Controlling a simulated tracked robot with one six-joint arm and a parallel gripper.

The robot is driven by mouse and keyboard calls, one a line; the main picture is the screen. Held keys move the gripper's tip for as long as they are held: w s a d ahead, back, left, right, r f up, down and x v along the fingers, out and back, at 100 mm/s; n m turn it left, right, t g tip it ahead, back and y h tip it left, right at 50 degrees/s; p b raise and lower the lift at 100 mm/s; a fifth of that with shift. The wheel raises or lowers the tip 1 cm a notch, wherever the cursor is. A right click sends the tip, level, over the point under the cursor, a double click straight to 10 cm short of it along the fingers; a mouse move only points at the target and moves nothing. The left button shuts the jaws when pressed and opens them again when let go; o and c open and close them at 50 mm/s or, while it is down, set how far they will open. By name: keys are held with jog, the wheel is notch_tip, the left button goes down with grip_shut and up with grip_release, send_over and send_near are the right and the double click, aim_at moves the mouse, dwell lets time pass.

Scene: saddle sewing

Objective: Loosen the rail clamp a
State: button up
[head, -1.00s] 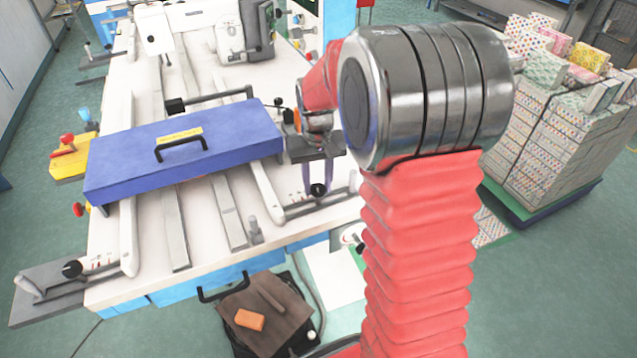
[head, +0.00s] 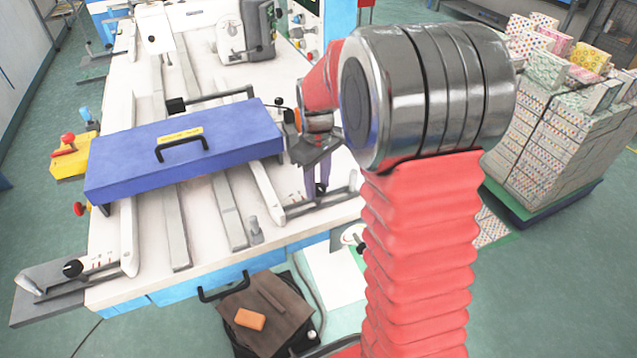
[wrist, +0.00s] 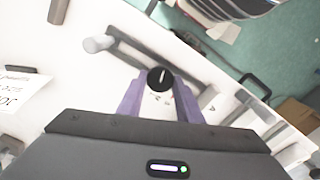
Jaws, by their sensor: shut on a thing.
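The rail clamp's black round knob (wrist: 160,79) has a white line on its face and sits between the tips of my gripper (wrist: 161,92) in the wrist view. The purple fingers are shut on it from both sides. In the head view my gripper (head: 318,188) points down at the right front corner of the white table, and the knob is mostly hidden between the fingers. A second, similar black knob (head: 72,268) stands free at the table's left front corner.
A blue cover (head: 230,140) with a black handle lies across the rails just left of my gripper. A grey post (head: 255,232) rises from the table's front edge. Below, a brown board (head: 280,312) holds an orange block (head: 250,319). A wrapped stack (head: 545,140) stands at right.

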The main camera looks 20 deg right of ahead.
aim_at(317, 187)
jog(key=o, duration=1)
jog(key=shift+o, duration=0.2)
notch_tip(317, 187, up, 14)
jog(key=shift+f, duration=0.15)
dwell(0.5)
